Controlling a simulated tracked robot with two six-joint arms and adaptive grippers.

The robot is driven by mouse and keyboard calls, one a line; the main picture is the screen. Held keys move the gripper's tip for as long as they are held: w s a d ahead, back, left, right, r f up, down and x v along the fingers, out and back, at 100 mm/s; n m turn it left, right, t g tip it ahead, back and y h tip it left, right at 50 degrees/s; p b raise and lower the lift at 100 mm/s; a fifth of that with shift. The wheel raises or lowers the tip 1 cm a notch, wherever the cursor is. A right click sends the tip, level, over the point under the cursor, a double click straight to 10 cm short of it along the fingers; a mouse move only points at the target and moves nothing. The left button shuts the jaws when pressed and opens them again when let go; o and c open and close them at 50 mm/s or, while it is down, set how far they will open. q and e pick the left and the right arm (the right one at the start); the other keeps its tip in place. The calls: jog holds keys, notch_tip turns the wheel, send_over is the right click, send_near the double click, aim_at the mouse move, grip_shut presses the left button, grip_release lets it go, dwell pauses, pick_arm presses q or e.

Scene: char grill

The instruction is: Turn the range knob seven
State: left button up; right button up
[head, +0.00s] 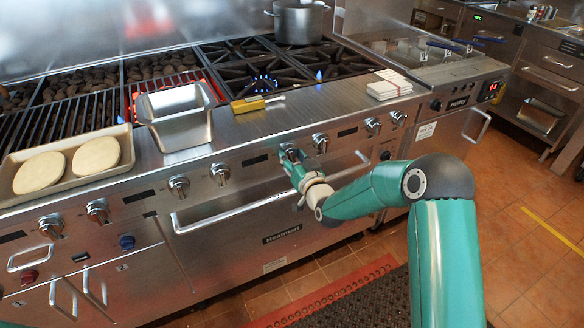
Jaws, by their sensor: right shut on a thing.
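A row of round metal range knobs runs along the sloped front panel (250,140) of the range. My right gripper (291,155) reaches in from the right and is shut on one knob (287,147) in the middle of the row, which it mostly hides. A free knob (320,142) sits just to its right, and another (220,174) to its left. Two more knobs, one (373,126) and one (398,118), are farther right. I cannot read any numbers on the knobs. My left gripper is not in view.
The oven door handle (240,205) runs just below the gripper. A metal pan (178,140), a yellow-handled tool (248,104) and white pads (389,86) lie on the ledge above. Small blue flames (261,84) burn on the range. A tray (60,195) holds two flat breads at left.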

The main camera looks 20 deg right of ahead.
jog(key=shift+f+m+b, duration=0.2)
jog(key=shift+m+b, duration=0.8)
jog(key=shift+b, duration=0.25)
jog(key=shift+r+m+b, duration=0.15)
jog(key=shift+m+b, duration=0.45)
jog(key=shift+d, duration=0.1)
jog(key=o, duration=1.2)
jog(key=shift+c, duration=0.2)
jog(key=s, duration=1.2)
jog(key=shift+r, duration=0.3)
